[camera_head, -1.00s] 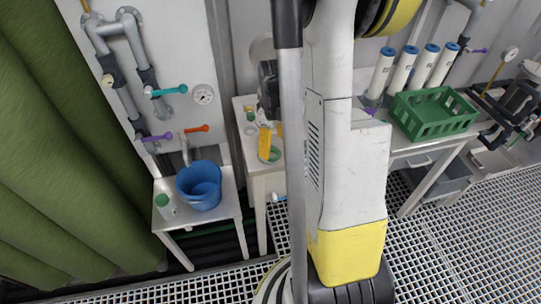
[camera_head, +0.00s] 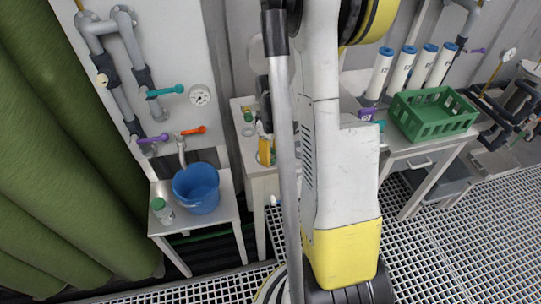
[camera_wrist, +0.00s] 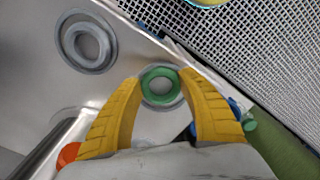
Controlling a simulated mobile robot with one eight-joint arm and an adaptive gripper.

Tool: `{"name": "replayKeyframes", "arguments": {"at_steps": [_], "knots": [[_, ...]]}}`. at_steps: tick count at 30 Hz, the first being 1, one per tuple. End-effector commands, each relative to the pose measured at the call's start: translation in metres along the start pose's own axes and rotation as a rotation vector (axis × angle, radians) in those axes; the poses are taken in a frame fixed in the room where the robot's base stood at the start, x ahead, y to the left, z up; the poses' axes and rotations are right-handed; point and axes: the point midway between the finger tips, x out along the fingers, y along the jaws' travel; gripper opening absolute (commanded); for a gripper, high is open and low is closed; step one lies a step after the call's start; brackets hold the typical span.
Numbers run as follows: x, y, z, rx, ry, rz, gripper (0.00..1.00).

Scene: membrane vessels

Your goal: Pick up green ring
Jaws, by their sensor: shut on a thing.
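The green ring (camera_wrist: 147,82) is between the two yellow fingertips of my gripper (camera_wrist: 161,80) in the wrist view. My gripper is shut on the ring, with a fingertip at each side. A grey round shape shows behind the ring; I cannot tell how far the ring is above it. In the head view, a yellow finger of my gripper (camera_head: 264,150) shows over the narrow table, partly hidden by my arm. The ring cannot be told clearly there.
A grey ring (camera_wrist: 73,55) lies on the metal top at upper left in the wrist view. In the head view, a blue bucket (camera_head: 196,188) and a green-capped bottle (camera_head: 162,212) stand on the left table. A green crate (camera_head: 432,113) is at right. Valve handles stick out from the wall panel.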

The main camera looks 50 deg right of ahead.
Motion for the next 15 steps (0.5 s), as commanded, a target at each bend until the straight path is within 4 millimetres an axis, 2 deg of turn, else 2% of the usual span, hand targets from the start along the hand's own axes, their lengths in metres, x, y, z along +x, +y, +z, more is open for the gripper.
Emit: {"name": "replayKeyframes", "arguments": {"at_steps": [7, 13, 15], "knots": [[-0.011, 0.000, 0.000, 0.000, 0.000, 0.000, 0.31], [-0.044, 0.000, 0.000, 0.000, 0.000, 0.000, 0.31], [-0.052, 0.009, 0.011, 0.005, 0.000, 0.000, 0.31]]}}
